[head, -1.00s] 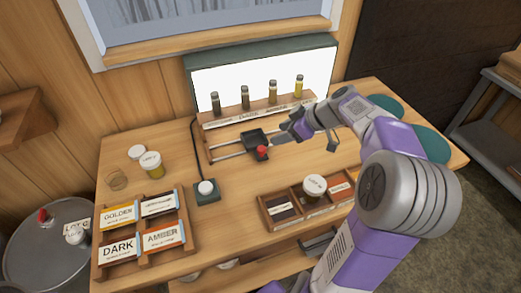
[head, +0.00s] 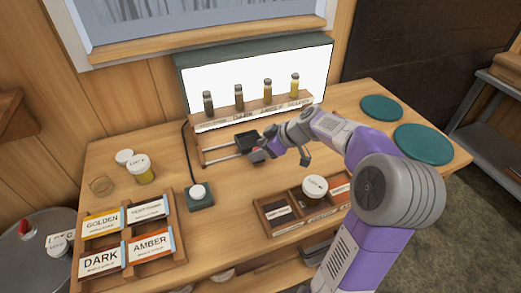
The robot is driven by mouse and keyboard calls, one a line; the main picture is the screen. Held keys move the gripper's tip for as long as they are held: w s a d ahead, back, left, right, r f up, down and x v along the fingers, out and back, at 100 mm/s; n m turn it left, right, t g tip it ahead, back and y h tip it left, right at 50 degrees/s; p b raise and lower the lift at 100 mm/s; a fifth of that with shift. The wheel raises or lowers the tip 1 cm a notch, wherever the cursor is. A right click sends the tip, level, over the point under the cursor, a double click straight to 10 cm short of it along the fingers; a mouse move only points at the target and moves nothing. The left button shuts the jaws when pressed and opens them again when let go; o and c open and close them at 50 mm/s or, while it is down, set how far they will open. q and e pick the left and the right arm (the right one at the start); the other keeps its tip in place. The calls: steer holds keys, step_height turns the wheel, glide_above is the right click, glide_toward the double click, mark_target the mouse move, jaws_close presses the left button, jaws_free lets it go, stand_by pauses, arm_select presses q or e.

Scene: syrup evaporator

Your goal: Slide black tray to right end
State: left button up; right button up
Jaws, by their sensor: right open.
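My right arm reaches in from the right. My right gripper (head: 281,158) is open and empty, just right of the tray, with one finger by the tray's front right corner and the other farther right. The red knob at the tray's front is mostly hidden behind the gripper. I cannot tell whether a finger touches the tray or knob. The rails' right part is hidden by my gripper. My left gripper is not in view.
Several bottles stand on a labelled wooden rack (head: 224,120) before a lit panel (head: 310,75). A wooden divided box (head: 270,222) with a jar lies in front. Green discs (head: 423,143) lie at right.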

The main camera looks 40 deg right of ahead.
steer(key=shift+c, duration=0.4)
jaws_close()
